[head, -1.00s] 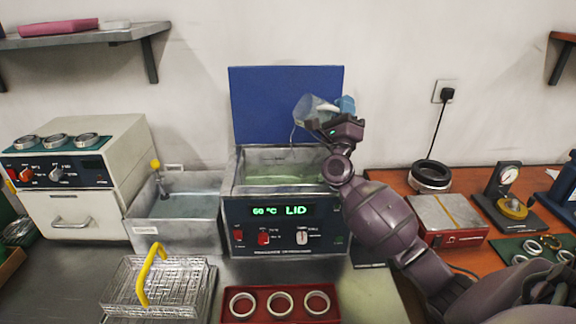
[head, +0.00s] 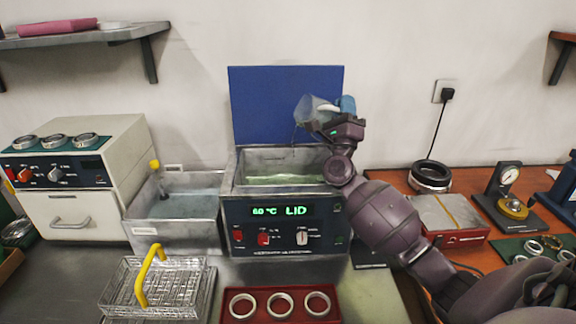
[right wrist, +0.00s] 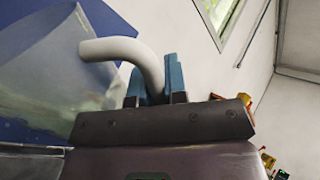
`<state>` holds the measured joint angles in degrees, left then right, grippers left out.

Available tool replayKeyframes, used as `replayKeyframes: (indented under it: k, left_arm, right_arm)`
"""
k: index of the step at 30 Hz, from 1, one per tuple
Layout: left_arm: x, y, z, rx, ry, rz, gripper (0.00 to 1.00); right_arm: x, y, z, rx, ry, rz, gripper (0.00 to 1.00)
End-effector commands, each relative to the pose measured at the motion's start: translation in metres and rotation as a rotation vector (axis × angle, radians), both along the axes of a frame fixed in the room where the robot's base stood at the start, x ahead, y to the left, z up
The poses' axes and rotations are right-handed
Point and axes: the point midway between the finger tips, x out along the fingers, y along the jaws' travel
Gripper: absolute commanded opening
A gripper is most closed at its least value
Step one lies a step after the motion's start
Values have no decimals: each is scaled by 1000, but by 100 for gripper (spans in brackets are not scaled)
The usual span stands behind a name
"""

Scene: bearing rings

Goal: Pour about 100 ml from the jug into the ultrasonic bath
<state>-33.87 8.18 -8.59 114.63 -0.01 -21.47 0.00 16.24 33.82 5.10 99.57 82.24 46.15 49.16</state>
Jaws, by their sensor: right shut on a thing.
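The ultrasonic bath (head: 282,222) stands mid-bench with its blue lid (head: 287,104) raised behind it. The clear jug (head: 312,112) is tilted to the left above the right part of the tank. A thin dark line below its lip may be a stream, but I cannot tell. My right gripper (head: 345,121) is shut on the jug's white handle; the handle (right wrist: 125,52) and the blue fingers (right wrist: 160,82) show in the right wrist view. My left gripper is not in view.
A metal basin (head: 174,208) of liquid stands left of the bath. In front are a wire basket (head: 158,290) with a yellow handle and a red tray (head: 234,316) of rings. A scale-like plate, dial gauge (head: 509,190) and black ring (head: 430,176) sit at right.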

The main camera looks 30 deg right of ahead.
Motion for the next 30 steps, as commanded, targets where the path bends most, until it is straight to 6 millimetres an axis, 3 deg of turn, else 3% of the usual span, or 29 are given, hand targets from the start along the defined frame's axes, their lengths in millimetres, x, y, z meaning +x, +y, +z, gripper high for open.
replayKeyframes:
  k: [30]
  left_arm:
    - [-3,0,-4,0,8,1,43]
  right_arm:
    - [-2,1,1,-53,-1,-6,0]
